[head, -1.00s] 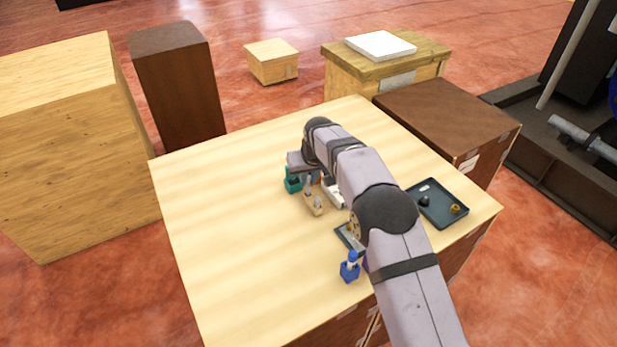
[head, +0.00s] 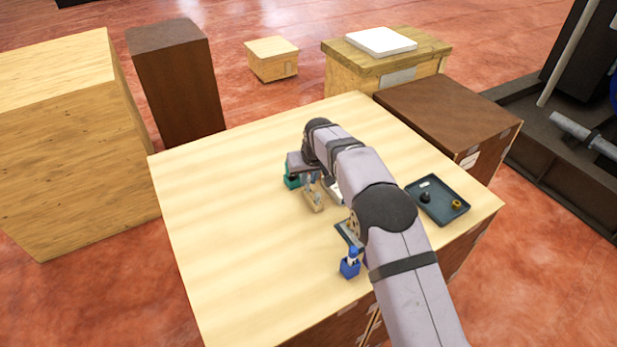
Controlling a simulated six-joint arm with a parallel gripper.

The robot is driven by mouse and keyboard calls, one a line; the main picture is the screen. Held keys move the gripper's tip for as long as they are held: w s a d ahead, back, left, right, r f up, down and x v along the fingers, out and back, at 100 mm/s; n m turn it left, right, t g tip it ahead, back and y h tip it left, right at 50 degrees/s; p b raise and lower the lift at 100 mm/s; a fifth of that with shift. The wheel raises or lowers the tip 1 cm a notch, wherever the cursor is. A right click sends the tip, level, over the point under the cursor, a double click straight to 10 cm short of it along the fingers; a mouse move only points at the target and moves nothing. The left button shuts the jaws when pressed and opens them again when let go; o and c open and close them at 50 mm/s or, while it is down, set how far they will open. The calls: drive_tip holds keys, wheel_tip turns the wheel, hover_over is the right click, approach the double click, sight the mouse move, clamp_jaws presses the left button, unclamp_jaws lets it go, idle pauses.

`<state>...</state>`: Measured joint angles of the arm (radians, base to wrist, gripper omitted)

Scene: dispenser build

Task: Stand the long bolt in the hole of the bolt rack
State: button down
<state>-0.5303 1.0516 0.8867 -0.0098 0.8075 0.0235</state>
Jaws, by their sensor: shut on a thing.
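My gripper (head: 311,179) is at the far end of my arm, low over the middle of the table. It is small here and partly hidden by my wrist. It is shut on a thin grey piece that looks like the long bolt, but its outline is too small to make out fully. A small tan block (head: 315,201), which looks like the bolt rack, stands on the table just below and in front of the gripper. Its hole cannot be made out. I cannot tell whether the bolt touches the block.
A green block (head: 291,182) stands close left of the gripper, and a white piece (head: 334,192) close right. A blue bottle-like piece (head: 350,265) stands nearer me. A dark tray (head: 424,209) with small parts lies at right. The table's left side (head: 220,230) is clear.

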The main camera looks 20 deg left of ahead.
drive_tip(key=shift+f, duration=0.35)
drive_tip(key=c, duration=1.6)
unclamp_jaws()
drive_tip(key=shift+c, duration=0.2)
drive_tip(key=shift+r, duration=0.1)
drive_tip(key=shift+r+p, duration=2.3)
drive_tip(key=shift+r, duration=1.15)
